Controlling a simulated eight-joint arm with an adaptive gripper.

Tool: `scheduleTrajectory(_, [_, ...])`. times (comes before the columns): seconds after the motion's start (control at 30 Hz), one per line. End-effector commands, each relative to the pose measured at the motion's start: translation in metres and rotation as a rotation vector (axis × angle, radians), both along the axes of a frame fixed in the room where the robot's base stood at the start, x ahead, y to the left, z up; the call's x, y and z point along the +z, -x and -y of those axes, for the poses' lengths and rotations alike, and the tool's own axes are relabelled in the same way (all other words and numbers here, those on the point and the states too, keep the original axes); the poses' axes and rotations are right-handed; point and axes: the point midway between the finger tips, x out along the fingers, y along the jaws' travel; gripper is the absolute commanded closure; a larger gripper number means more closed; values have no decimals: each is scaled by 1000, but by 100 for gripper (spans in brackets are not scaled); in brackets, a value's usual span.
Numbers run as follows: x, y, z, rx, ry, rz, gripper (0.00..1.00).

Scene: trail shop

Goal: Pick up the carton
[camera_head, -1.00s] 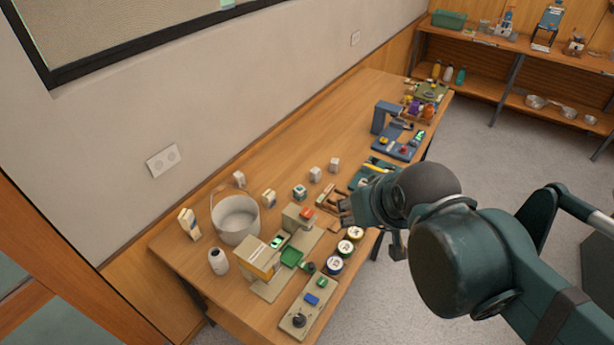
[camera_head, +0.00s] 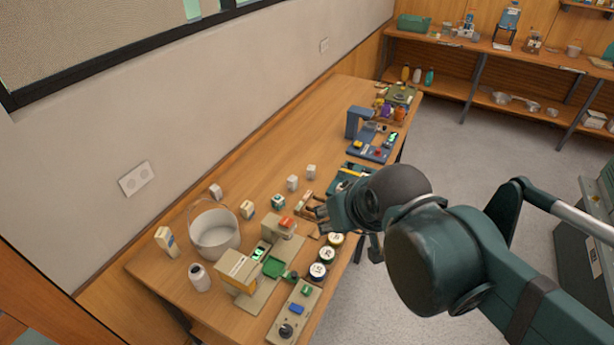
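A cream carton with a tan and blue mark (camera_head: 166,241) stands upright at the near left end of the wooden table, left of a white bucket. A smaller carton-like box (camera_head: 247,209) stands right of the bucket, and several small white boxes stand farther along; I cannot tell which one the task means. My gripper (camera_head: 318,212) is over the table's right edge, apart from the tall carton and across the table from it. Its fingers are small and partly hidden, so I cannot tell if they are open or shut. No held object shows.
The table's back strip along the wall is mostly clear.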

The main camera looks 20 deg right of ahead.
Motion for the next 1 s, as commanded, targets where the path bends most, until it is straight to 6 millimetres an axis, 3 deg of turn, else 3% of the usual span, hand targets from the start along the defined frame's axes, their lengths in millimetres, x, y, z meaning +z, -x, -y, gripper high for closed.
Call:
scheduleTrajectory(0.77, [0,0,0,0,0,0,62])
scheduleTrajectory(1.0, [3,-8,0,-12,-5,-7,62])
